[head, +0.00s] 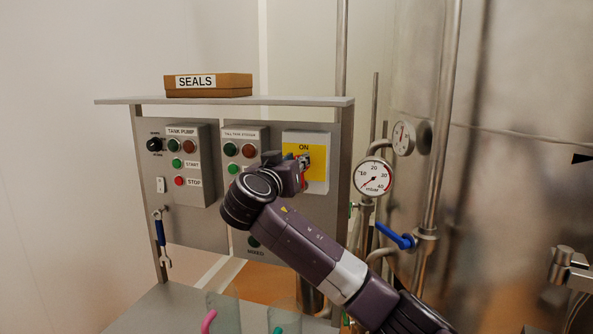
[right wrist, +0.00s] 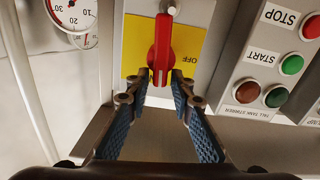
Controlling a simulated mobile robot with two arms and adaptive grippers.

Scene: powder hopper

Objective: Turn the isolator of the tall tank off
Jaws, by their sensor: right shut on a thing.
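The isolator is a grey box with a yellow plate (head: 318,173) on the right of the panel, with ON at its top in the head view. Its red handle (right wrist: 161,48) stands upright in the right wrist view, which shows the panel upside down. The word OFF on the yellow plate (right wrist: 193,44) is beside the handle. My right gripper (right wrist: 161,84) is shut on the handle's end. In the head view my right gripper (head: 302,163) covers much of the handle. My left gripper is out of view.
The tall tank stirrer box (head: 240,134) and tank pump box (head: 187,134) sit left of the isolator. A SEALS box (head: 208,86) lies on the shelf above. A pressure gauge (head: 374,178), pipes and a blue lever (head: 395,236) stand close to the right.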

